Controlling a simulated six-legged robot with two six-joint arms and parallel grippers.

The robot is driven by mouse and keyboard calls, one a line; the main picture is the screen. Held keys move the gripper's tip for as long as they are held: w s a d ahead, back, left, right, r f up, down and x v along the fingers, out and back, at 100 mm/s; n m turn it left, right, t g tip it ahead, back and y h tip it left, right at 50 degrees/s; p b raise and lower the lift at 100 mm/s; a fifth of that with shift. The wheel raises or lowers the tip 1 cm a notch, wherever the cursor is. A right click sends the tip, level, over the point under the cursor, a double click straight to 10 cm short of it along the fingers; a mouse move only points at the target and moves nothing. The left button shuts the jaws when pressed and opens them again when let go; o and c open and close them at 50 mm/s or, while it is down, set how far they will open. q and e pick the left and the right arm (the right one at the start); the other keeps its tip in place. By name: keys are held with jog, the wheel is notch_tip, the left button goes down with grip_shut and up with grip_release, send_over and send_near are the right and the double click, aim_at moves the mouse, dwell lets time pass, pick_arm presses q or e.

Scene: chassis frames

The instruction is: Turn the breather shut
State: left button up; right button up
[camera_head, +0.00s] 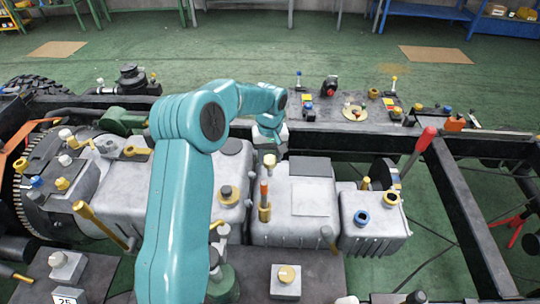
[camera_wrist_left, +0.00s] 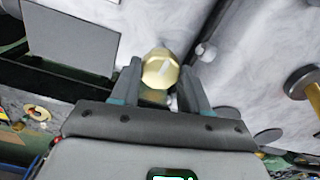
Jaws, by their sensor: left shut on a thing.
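The breather (camera_head: 269,160) is a pale yellow, faceted cap standing on the grey housing in the middle of the head view. In the left wrist view the breather (camera_wrist_left: 160,70) sits between the fingertips, with a light mark on its top. My left gripper (camera_head: 270,146) comes down on it from behind, and the arm crosses the view from the bottom. In the left wrist view my left gripper (camera_wrist_left: 160,78) is shut on the breather, a finger on each side. My right gripper is not in view.
An orange-handled post (camera_head: 264,200) stands just in front of the breather. A flat grey plate (camera_head: 310,195) lies on the housing to its right. A red-tipped lever (camera_head: 425,140) rises further right. Dark frame rails (camera_head: 350,147) run behind, and several knobs crowd the left.

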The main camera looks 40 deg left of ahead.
aim_at(271, 159)
pick_arm(q)
jog(key=m, duration=0.8)
jog(key=shift+m, duration=0.3)
jog(key=m, duration=0.4)
jog(key=shift+m, duration=2.3)
jog(key=o, duration=1.1)
jog(key=shift+c, duration=0.2)
notch_tip(271, 159, up, 16)
jog(key=shift+r+p, duration=0.2)
jog(key=shift+p, duration=0.1)
